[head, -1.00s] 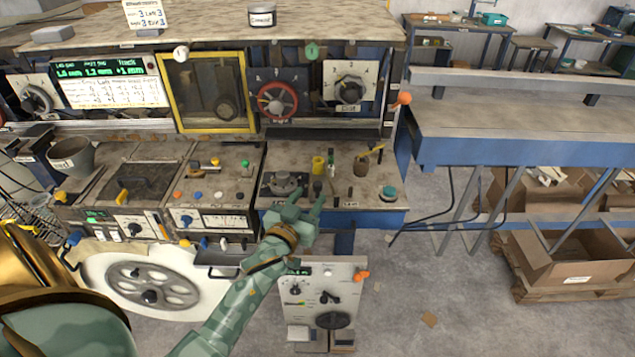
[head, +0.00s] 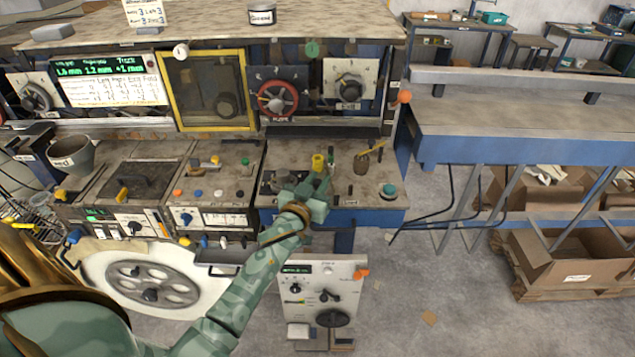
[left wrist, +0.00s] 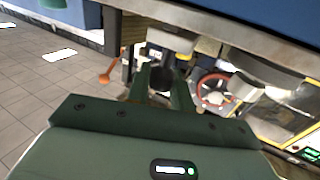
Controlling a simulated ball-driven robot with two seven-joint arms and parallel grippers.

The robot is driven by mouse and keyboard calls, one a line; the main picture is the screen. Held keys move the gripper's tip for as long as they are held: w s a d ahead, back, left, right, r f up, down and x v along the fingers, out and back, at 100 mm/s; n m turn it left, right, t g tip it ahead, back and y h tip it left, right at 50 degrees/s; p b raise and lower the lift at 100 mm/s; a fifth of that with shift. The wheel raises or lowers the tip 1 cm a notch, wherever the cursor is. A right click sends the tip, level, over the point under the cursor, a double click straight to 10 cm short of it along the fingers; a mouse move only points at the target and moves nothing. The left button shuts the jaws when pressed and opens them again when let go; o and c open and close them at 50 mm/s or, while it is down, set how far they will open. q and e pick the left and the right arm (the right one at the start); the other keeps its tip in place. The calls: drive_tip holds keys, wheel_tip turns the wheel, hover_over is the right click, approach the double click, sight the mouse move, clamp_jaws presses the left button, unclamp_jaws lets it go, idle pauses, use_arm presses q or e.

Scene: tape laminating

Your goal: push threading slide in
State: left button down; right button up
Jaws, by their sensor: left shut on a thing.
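My left gripper (head: 320,186) is over the right-hand deck panel (head: 282,155) of the machine, near its front. Its fingers are closed on a small dark part there, apparently the knob of the threading slide. The hand hides most of this part and the slide itself, so I cannot tell how far in the slide sits. In the left wrist view the two green fingers (left wrist: 161,85) stand on either side of something dark. My right gripper is not in view.
The red handwheel (head: 277,98) is on the upright panel behind. A control box (head: 322,290) stands below the arm.

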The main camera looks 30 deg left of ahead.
use_arm(q)
drive_tip(key=w+a, duration=0.1)
drive_tip(key=w, duration=0.1)
drive_tip(key=w+a, duration=0.1)
drive_tip(key=w, duration=0.1)
drive_tip(key=shift+w+a+b, duration=0.1)
drive_tip(key=shift+a+b, duration=0.2)
drive_tip(key=shift+b, duration=0.05)
drive_tip(key=c, duration=1.3)
unclamp_jaws()
drive_tip(key=shift+o, duration=0.2)
drive_tip(key=s+d, duration=0.2)
drive_tip(key=s, duration=1.4)
drive_tip(key=shift+s+d, duration=0.15)
drive_tip(key=shift+d, duration=0.2)
drive_tip(key=shift+f, duration=0.15)
